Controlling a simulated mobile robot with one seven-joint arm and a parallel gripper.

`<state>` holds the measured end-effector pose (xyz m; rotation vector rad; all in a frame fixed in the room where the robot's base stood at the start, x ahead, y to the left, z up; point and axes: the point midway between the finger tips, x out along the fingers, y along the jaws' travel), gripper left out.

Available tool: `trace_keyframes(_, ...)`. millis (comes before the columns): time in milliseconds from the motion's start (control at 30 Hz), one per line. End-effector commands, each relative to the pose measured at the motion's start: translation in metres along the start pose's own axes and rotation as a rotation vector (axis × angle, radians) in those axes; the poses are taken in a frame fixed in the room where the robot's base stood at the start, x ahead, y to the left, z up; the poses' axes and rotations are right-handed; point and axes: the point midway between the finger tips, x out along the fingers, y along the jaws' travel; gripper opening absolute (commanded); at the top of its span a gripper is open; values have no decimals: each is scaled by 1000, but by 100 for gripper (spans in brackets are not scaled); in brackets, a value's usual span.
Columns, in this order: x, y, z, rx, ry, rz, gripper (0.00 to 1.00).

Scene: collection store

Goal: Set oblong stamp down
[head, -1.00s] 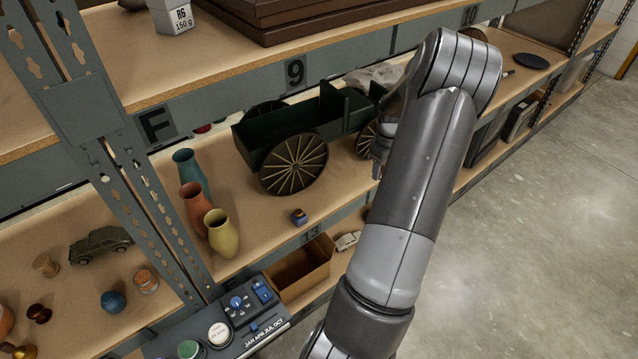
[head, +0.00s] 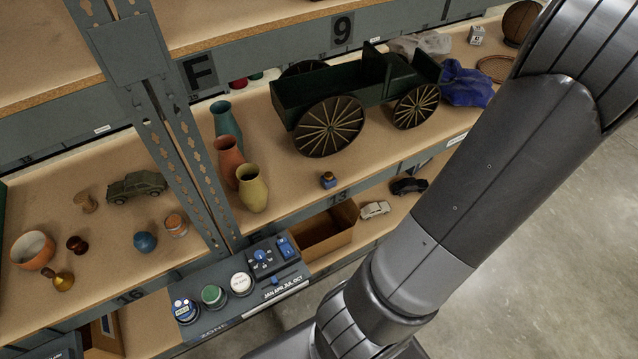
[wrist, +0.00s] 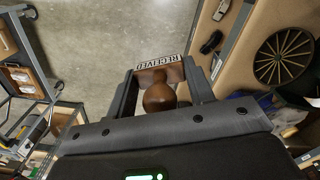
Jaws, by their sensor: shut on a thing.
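The oblong stamp (wrist: 160,88) shows in the wrist view, with a brown rounded knob, a brown block and a pale strip lettered "RECEIVED". My gripper (wrist: 160,84) is shut on it, with one dark finger at each side of the block. The concrete floor lies beyond the stamp in this view, with a shelf edge to the right. In the head view only my arm shows; the gripper and the stamp are out of the frame at the right.
A shelf (head: 390,150) carries a dark green cart (head: 335,88), three vases, a small blue item (head: 328,180) and a blue cloth (head: 466,84). A control panel (head: 240,288) stands at the front. Open floor (head: 560,240) lies to the right.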

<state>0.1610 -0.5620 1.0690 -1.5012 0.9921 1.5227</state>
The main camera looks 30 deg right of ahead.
Motion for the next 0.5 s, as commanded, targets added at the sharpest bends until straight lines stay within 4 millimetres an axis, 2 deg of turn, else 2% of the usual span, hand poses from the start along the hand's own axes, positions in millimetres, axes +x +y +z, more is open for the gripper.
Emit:
trace_keyframes(33, -12, 2, 8, 37, 5, 0, 26)
trace_keyframes(167, -32, -9, 28, 82, 4, -3, 26)
trace_keyframes(500, -52, -87, 86, -41, 6, -3, 26)
